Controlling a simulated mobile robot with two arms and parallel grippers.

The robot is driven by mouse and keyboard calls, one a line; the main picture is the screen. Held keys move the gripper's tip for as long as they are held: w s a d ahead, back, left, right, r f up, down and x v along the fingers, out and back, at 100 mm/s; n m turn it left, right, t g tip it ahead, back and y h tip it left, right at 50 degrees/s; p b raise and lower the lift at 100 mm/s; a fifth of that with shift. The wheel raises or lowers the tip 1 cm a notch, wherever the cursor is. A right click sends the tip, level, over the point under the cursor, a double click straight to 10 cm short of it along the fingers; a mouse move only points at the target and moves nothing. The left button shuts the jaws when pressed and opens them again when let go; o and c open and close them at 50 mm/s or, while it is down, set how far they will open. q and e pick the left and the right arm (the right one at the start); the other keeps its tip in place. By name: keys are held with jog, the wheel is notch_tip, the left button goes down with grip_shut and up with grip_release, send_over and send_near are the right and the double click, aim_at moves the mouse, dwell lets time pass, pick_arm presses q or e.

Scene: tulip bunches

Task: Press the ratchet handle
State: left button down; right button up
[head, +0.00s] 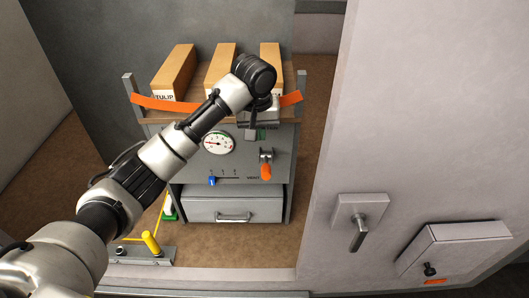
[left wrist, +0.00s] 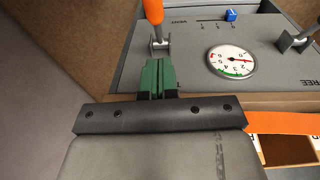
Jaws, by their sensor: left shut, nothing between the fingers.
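An orange strap (head: 165,102) runs across the front of the boxes on top of a grey cabinet (head: 285,140). It also shows at the right of the left wrist view (left wrist: 285,123). I cannot make out a ratchet handle on it; my left arm and gripper hide part of the strap. My left gripper (head: 256,136) is in front of the cabinet's upper right, just below strap height. Its green fingers (left wrist: 157,65) are together and empty, left of the gauge and short of an orange-handled lever in the left wrist view. My right gripper is not in view.
The cabinet front has a round gauge (head: 219,142), the orange-handled lever (head: 266,170), a blue slider knob (head: 212,181) and a drawer (head: 232,209). A yellow handle (head: 151,243) stands at lower left. A wall with a lever handle (head: 359,232) is at right.

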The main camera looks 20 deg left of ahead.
aim_at(265, 164)
pick_arm(q)
jog(key=f+p, duration=0.1)
jog(key=f, duration=0.1)
jog(key=f+p, duration=0.1)
jog(key=f, duration=0.1)
jog(key=d+f, duration=0.1)
jog(key=f, duration=0.1)
jog(key=shift+s+f+p, duration=0.25)
jog(key=shift+f+p, duration=0.05)
jog(key=shift+p, duration=0.1)
jog(key=shift+s+d+f, duration=0.1)
jog(key=shift+f, duration=0.3)
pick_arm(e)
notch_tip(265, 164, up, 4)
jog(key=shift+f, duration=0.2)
